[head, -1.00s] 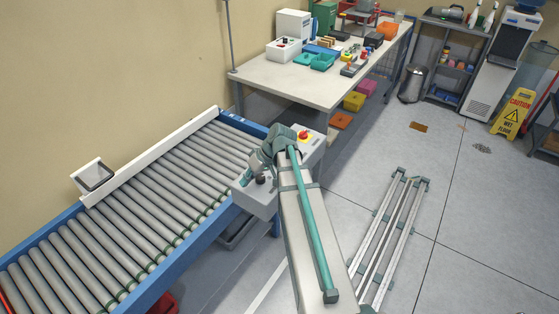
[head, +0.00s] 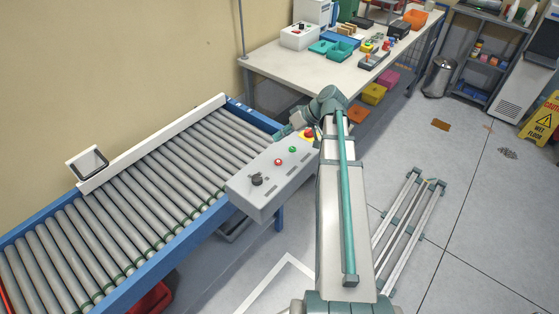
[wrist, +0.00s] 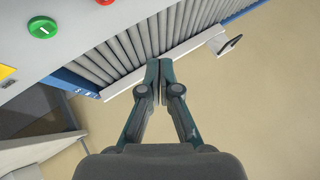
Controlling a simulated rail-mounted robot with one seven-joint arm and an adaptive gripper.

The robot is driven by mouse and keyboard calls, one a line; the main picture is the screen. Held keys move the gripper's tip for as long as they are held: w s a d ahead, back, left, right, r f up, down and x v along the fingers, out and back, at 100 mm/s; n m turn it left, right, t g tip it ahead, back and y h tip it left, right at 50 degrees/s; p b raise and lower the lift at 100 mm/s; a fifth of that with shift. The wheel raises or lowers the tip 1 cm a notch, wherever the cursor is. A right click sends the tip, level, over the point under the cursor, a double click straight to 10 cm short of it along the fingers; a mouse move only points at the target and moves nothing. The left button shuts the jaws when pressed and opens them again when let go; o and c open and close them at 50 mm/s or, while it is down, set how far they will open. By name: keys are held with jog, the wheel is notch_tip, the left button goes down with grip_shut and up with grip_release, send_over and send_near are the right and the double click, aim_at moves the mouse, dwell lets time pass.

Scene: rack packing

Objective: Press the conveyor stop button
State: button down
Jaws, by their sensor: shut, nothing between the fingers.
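The grey control box (head: 262,196) at the conveyor's right edge carries a black knob (head: 257,180), a small red button (head: 278,162), a green button (head: 292,149) and a red mushroom button (head: 308,134) on a yellow plate. The mushroom button is partly hidden by my arm. In the wrist view, the green button (wrist: 43,27) and part of the small red button (wrist: 105,2) show at upper left, with the yellow plate (wrist: 6,72) at the left edge. My gripper (wrist: 153,64) is shut and empty, beside the box on its conveyor side, touching no button that I can see.
The roller conveyor (head: 130,200) runs along the wall with a white guide rail (head: 150,145). A workbench (head: 330,68) with bins and tools stands beyond the box. A metal rack frame (head: 408,225) lies on the floor at right.

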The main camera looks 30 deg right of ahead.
aim_at(280, 161)
jog(key=shift+f, duration=0.15)
jog(key=shift+f+b, duration=2.35)
jog(key=shift+f, duration=1.95)
jog(key=shift+f, duration=0.1)
jog(key=shift+f+b, duration=0.35)
jog(key=shift+b, duration=0.05)
jog(key=shift+f+b, duration=0.3)
jog(key=shift+f, duration=0.05)
jog(key=shift+r, duration=0.1)
jog(key=shift+r+p, duration=0.35)
jog(key=shift+r, duration=0.35)
jog(key=shift+r, duration=0.1)
